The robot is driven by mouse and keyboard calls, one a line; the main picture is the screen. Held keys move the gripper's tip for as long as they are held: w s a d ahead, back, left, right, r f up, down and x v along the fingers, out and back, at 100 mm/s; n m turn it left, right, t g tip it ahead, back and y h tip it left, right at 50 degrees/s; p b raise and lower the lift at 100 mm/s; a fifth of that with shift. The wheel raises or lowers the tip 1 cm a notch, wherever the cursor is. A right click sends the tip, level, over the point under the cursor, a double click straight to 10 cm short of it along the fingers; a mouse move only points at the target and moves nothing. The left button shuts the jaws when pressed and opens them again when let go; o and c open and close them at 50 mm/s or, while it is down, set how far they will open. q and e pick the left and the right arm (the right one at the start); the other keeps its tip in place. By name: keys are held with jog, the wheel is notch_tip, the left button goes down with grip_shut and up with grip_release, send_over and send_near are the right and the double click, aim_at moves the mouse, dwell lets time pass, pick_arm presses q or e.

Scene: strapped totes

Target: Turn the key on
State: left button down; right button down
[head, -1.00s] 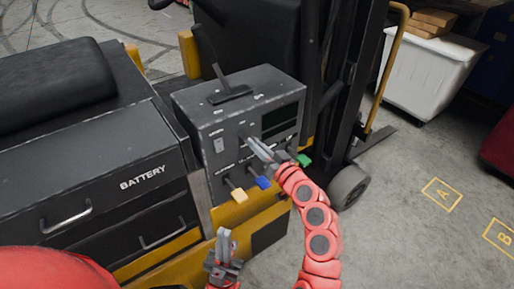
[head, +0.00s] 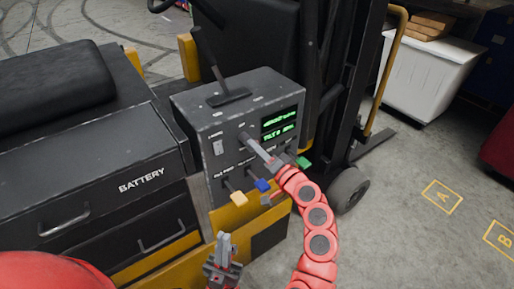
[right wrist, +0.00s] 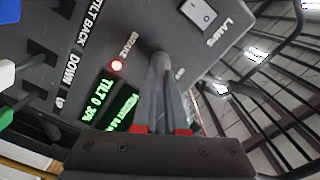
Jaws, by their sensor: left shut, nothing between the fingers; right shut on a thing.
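The grey control box (head: 195,107) on the forklift bears the key switch. Its screen (head: 280,124) is lit with green text, which also shows in the right wrist view (right wrist: 108,112). My right gripper (head: 247,140) reaches the front face left of the screen, its fingers shut on the key. In the right wrist view the fingers (right wrist: 163,85) meet the panel at a round grey fitting; the key itself is mostly hidden between them. My left gripper (head: 223,242) is shut and empty, low in front of the forklift, away from the box.
A lamp switch (right wrist: 198,14) and a lit red brake light (right wrist: 117,66) are on the panel. A black lever (head: 214,72) stands on top. Battery drawers (head: 110,207) are at left.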

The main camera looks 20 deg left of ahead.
jog(key=shift+d+r, duration=0.1)
dwell(0.3)
jog(key=c, duration=1)
grip_release()
jog(key=shift+o, duration=0.2)
jog(key=b+v, duration=0.4)
jog(key=v, duration=1.3)
jog(key=shift+s+d, duration=0.1)
